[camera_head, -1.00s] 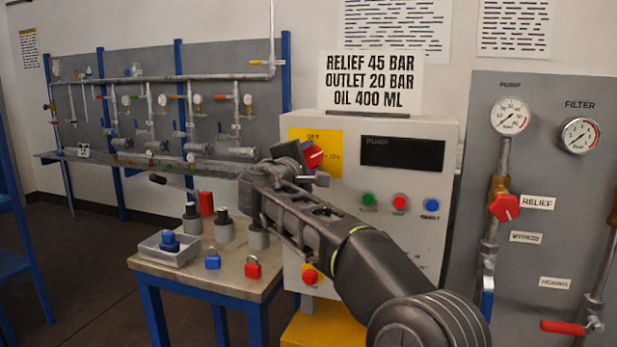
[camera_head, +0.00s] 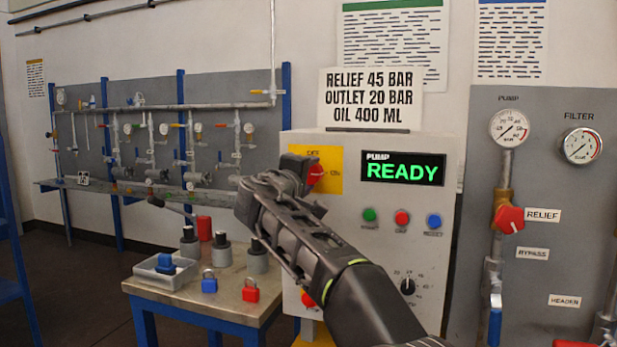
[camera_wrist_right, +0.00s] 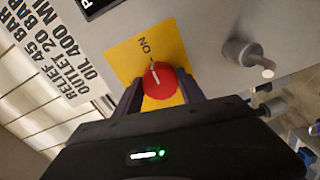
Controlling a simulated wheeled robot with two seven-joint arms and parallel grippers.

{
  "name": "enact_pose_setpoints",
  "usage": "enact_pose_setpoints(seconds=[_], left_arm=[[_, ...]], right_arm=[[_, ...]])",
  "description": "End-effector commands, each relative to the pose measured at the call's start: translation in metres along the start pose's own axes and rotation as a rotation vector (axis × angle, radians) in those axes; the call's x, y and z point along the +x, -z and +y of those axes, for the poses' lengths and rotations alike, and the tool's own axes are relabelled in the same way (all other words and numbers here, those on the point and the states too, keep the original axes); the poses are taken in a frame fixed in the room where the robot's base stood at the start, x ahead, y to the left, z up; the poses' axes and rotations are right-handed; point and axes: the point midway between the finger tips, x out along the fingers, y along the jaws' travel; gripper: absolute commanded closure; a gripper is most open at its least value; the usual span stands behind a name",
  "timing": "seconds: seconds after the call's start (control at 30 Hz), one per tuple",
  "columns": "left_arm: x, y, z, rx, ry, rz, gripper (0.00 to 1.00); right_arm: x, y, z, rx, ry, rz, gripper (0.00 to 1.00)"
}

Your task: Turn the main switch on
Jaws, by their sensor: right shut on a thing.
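The main switch is a red rotary knob (camera_head: 316,173) on a yellow plate (camera_head: 332,158) at the upper left of the grey pump cabinet. My right gripper (camera_head: 303,172) is at the knob, partly covering the plate in the head view. In the right wrist view the red knob (camera_wrist_right: 158,81) sits between the two fingers of the right gripper (camera_wrist_right: 161,91), which is shut on it. The white mark on the knob points towards the "ON" lettering. My left gripper is not in view.
Green, red and blue buttons (camera_head: 402,218) and a black dial (camera_head: 408,286) are on the cabinet front. A small table (camera_head: 225,298) at the left holds padlocks, a tray and several dark-topped cylinders. A gauge panel (camera_head: 560,220) stands at the right.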

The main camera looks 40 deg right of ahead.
Motion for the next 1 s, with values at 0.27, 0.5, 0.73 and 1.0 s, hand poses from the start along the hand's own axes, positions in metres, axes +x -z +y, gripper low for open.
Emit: enact_pose_setpoints(seconds=[0.27, 0.5, 0.73, 1.0], left_arm=[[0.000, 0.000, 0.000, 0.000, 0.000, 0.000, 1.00], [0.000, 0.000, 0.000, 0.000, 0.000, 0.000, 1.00], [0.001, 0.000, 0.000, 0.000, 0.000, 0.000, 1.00], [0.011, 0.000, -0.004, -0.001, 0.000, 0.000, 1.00]], right_arm=[[0.000, 0.000, -0.001, 0.001, 0.003, -0.001, 0.45], [0.000, 0.000, -0.001, 0.000, 0.001, 0.000, 0.32], [-0.002, 0.000, -0.001, 0.000, 0.001, 0.001, 0.32], [-0.034, 0.000, -0.002, 0.001, 0.002, 0.004, 0.32]])
